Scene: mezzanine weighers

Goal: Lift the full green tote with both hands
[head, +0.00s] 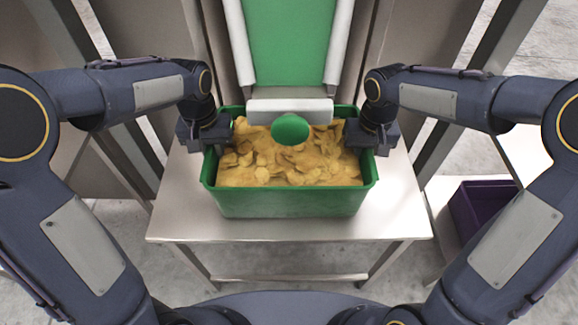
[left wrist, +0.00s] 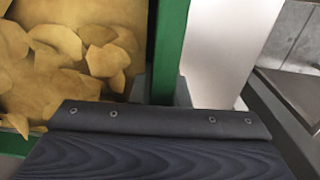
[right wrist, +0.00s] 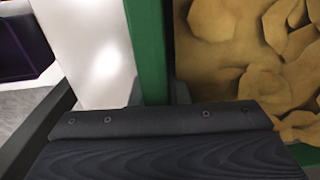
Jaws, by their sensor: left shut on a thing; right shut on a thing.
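The green tote (head: 290,203) is full of yellow-brown chips and stands on a metal table below a chute. My left gripper (head: 222,128) is shut on the tote's left wall, and my right gripper (head: 362,130) is shut on its right wall. In the left wrist view the tote's green wall (left wrist: 170,50) runs between the fingers, with chips on one side. In the right wrist view the green wall (right wrist: 148,50) also runs between the fingers. The fingertips are partly hidden by the gripper bodies. Any gap under the tote cannot be made out.
A green chute (head: 288,45) with pale side rails comes down behind the tote. A white bar (head: 258,112) and a round green knob (head: 290,129) overhang its back part. The metal table (head: 190,218) is bare around the tote. A purple bin (head: 482,205) stands at the right.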

